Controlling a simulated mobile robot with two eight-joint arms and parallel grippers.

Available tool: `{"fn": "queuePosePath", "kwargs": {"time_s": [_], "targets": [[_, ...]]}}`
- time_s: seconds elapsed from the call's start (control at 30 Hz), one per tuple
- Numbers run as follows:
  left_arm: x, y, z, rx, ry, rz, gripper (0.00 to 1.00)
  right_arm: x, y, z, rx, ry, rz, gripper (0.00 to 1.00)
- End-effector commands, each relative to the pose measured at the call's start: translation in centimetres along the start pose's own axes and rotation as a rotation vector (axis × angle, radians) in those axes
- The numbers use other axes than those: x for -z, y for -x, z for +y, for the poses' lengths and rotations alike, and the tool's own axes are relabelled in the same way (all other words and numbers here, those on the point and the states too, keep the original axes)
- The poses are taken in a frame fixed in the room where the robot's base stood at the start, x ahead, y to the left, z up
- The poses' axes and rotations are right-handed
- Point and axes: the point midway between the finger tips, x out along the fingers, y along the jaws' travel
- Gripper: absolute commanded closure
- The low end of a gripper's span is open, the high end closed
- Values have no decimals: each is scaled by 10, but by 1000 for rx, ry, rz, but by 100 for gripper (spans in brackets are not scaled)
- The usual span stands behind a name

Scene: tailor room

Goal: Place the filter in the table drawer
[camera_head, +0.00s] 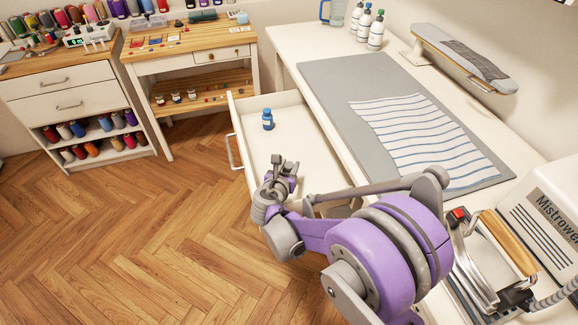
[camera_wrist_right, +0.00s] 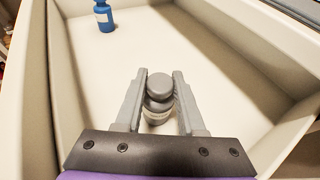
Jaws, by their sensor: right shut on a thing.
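My right gripper (camera_head: 282,172) is over the open table drawer (camera_head: 237,108), pointing down into it. In the head view the filter is hard to make out among the fingers. My left gripper is not in view.
A blue bottle (camera_head: 267,119) stands in the drawer, farther back. The white table (camera_head: 283,50) holds a grey mat (camera_head: 335,79), striped cloth (camera_head: 428,139) and, at right, an iron (camera_head: 470,250). The drawer floor around the blue bottle is clear.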

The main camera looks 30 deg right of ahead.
Motion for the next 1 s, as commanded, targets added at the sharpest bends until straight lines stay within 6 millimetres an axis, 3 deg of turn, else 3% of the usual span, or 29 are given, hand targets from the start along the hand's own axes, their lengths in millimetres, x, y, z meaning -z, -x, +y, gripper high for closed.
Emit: {"fn": "queuePosePath", "kwargs": {"time_s": [0.2,0.23,0.4,0.77,1.0], "targets": [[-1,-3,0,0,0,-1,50,3,-1,0,0,0,0,100],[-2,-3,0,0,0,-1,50,3,-1,0,0,0,0,60],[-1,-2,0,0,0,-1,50,2,-1,0,0,0,0,31],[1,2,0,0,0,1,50,-2,1,0,0,-1,0,31],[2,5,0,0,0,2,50,-1,42,1,-5,0,1,31]]}}
